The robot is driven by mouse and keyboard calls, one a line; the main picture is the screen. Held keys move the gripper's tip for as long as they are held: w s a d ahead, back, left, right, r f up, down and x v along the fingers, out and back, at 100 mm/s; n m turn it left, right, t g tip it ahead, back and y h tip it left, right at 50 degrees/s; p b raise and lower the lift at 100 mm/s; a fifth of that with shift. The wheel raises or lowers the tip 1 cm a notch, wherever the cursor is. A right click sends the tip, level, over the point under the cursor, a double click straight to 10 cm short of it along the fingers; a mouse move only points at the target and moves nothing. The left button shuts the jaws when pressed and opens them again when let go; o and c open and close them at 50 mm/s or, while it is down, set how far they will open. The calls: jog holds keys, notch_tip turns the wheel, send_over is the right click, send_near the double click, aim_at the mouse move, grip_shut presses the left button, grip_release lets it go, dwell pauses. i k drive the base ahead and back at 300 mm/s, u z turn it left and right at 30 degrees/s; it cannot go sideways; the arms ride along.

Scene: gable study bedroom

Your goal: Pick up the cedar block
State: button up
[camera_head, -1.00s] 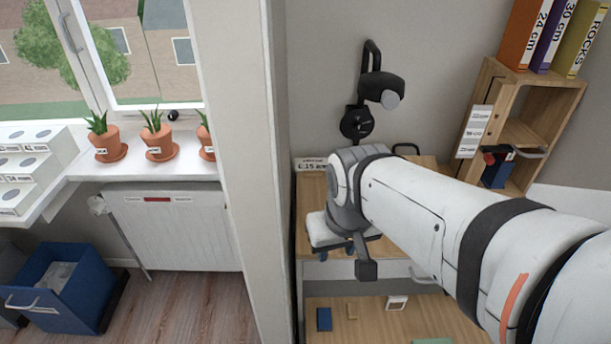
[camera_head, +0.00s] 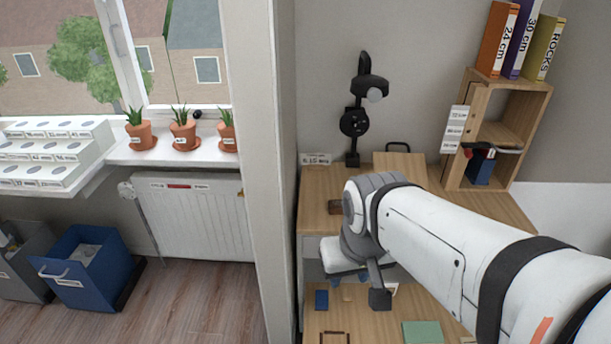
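A small reddish-brown block (camera_head: 334,207) lies on the upper desk top (camera_head: 315,185), just left of my arm's wrist; it may be the cedar block, but no label on it is readable. A small tan block (camera_head: 347,294) lies on the lower wooden surface (camera_head: 385,325), beside a dark blue block (camera_head: 321,299). My gripper (camera_head: 348,276) hangs below the wrist, in front of the desk edge and apart from the brown block. Its fingers are small and partly hidden, so their opening is unclear.
A black lamp (camera_head: 354,123) stands at the back of the desk. A wooden cubby (camera_head: 480,120) with binders on top stands at the right. A wall edge (camera_head: 270,150) rises close left. A green item (camera_head: 422,332) lies on the lower surface.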

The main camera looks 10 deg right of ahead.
aim_at(335, 204)
jog(key=z, duration=0.15)
jog(key=i, duration=0.9)
jog(key=u, duration=0.05)
